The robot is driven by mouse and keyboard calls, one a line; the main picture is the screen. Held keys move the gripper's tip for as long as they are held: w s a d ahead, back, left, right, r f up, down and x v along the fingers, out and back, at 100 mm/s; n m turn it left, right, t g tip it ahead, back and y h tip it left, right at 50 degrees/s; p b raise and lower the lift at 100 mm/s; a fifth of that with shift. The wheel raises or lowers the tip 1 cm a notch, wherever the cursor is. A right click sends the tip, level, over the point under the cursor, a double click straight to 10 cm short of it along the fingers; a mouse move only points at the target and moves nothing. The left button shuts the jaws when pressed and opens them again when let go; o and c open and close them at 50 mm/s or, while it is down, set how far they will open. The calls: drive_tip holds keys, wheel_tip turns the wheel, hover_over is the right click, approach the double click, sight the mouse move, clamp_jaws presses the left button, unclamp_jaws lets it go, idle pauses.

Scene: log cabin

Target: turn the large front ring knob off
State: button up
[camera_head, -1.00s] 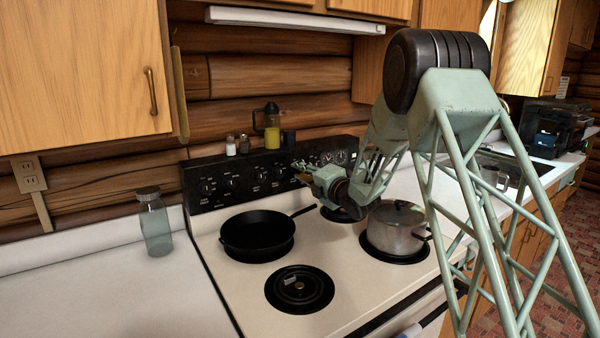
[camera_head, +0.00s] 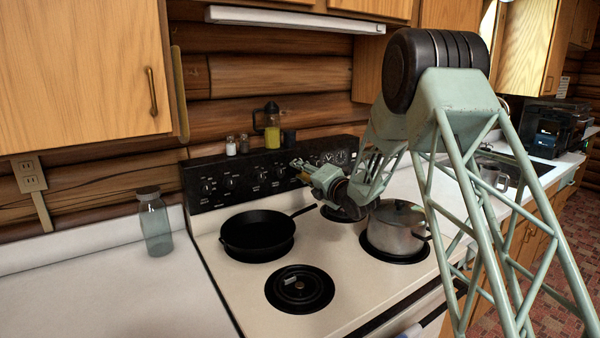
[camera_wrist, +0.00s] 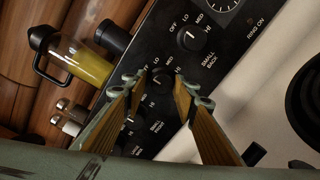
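The black control panel (camera_head: 222,172) stands along the back of the stove with a row of round knobs. My gripper (camera_head: 297,166) is at the panel's right half. In the wrist view my gripper (camera_wrist: 161,84) is open, with its two wooden-faced fingers on either side of a black knob (camera_wrist: 162,75). That knob has LO, MED and HI marks; its name label is hidden, so I cannot tell which ring it serves. Whether the fingers touch it is unclear. The small back knob (camera_wrist: 187,38) is above it, its pointer towards the upper left. Another knob (camera_wrist: 135,116) is partly behind the left finger.
A skillet (camera_head: 257,233) sits on the left back burner and a lidded pot (camera_head: 396,227) on the right front one. The left front burner (camera_head: 299,289) is clear of cookware. A glass jar (camera_head: 154,222) is left.

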drive_tip(key=shift+o, duration=0.9)
drive_tip(key=shift+s+d, duration=0.1)
drive_tip(key=v, duration=1.1)
drive_tip(key=shift+s+d, duration=0.2)
drive_tip(key=shift+s, duration=0.1)
